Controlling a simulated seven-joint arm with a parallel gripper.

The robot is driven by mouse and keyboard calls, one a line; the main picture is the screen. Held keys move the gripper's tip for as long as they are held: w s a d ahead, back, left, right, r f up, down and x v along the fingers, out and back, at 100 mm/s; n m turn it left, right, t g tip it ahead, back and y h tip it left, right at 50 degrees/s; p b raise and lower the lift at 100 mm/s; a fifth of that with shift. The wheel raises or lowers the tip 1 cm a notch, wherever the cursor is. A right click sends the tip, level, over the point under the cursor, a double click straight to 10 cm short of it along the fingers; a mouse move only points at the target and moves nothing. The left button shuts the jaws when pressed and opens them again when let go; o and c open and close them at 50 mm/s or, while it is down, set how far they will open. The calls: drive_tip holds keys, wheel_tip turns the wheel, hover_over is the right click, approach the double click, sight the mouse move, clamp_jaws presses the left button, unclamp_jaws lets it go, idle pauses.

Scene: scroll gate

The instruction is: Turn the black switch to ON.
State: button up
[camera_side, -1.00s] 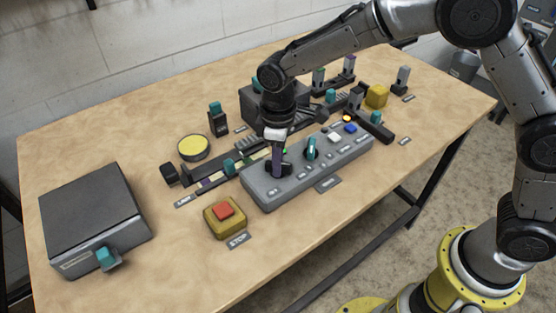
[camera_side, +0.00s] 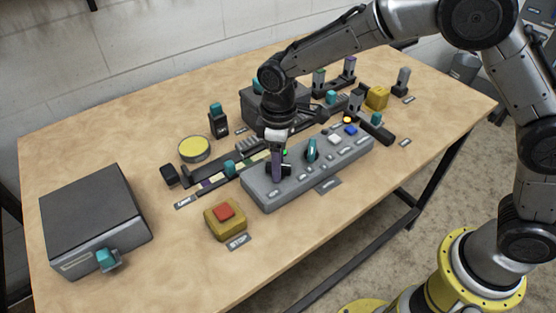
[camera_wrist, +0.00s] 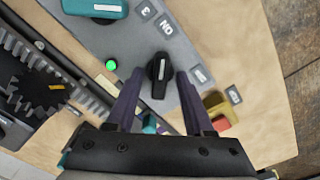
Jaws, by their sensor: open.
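The black switch (camera_wrist: 157,75) is a rotary knob with a white pointer mark on the grey control panel (camera_wrist: 120,35). In the wrist view it stands between the two purple fingers of my gripper (camera_wrist: 158,98), with a gap visible on each side. In the side view my gripper (camera_side: 278,178) points down at the left end of the grey panel (camera_side: 310,173) and hides most of the switch. My gripper is open.
A teal knob (camera_side: 312,150) stands on the panel close to the right of my gripper. A yellow box with a red button (camera_side: 224,212) sits in front of the panel's left end. A dark box (camera_side: 95,215) stands far left. Bare table lies between them.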

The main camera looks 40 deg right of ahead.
wheel_tip(320, 180, up, 14)
idle(0.6)
drive_tip(key=shift+f, duration=0.1)
drive_tip(key=s+d+r+m+t, duration=0.4)
drive_tip(key=s+d+r, duration=0.8)
drive_tip(key=d, duration=0.2)
drive_tip(key=s+d+f+m+t, duration=0.1)
drive_tip(key=s+d+f+m, duration=0.4)
drive_tip(key=s+f, duration=0.5)
drive_tip(key=s, duration=0.3)
drive_tip(key=shift+s+d+t, duration=0.15)
drive_tip(key=shift+s+t, duration=0.1)
drive_tip(key=shift+t, duration=0.05)
